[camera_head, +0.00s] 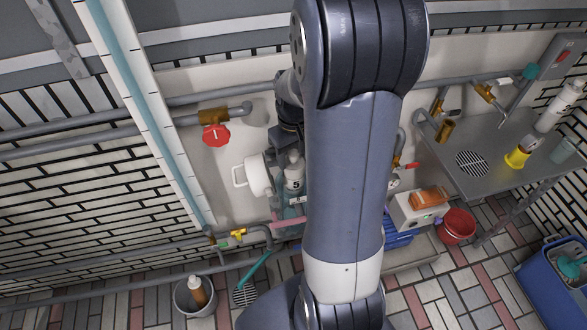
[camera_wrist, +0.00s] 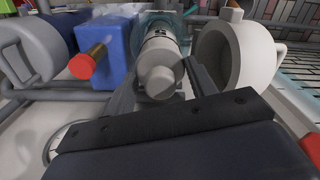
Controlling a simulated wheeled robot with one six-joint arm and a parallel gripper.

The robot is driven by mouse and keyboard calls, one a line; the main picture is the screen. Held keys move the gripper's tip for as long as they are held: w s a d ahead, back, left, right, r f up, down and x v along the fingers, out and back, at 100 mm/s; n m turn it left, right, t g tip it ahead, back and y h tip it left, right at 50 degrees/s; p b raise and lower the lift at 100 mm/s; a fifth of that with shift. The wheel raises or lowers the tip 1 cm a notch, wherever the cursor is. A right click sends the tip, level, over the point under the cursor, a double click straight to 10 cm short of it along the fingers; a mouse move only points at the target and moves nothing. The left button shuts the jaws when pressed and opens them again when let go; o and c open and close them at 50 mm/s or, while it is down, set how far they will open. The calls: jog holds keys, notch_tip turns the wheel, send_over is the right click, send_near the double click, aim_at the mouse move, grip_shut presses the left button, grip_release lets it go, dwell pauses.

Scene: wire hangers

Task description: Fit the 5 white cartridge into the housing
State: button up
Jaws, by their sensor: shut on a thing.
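The white cartridge (camera_head: 294,178), marked 5, stands about upright below my wrist in the head view. In the wrist view the cartridge (camera_wrist: 161,50) lies between the two fingers of my gripper (camera_wrist: 163,82), which is shut on it near its grey knob end. A clear teal part (camera_head: 290,213), which looks like the housing, is just below the cartridge. It also shows at the cartridge's far end in the wrist view (camera_wrist: 184,14). I cannot tell whether the cartridge's lower end is inside it. A white round hollow cap with a handle (camera_head: 257,176) is close beside the cartridge, on the left.
A red valve handle (camera_head: 216,135) and grey pipes run along the wall. A blue block (camera_wrist: 105,38) and red-tipped brass fitting (camera_wrist: 88,62) crowd the cartridge's left in the wrist view. A metal bench (camera_head: 490,145) stands at the right. My arm hides the middle.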

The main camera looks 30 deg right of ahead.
aim_at(294, 180)
notch_tip(294, 180, down, 5)
jog(key=shift+f, duration=0.2)
dwell(0.3)
jog(key=shift+f+b, duration=0.65)
jog(key=o, duration=1.3)
jog(key=shift+r, duration=0.1)
jog(key=shift+o, duration=0.2)
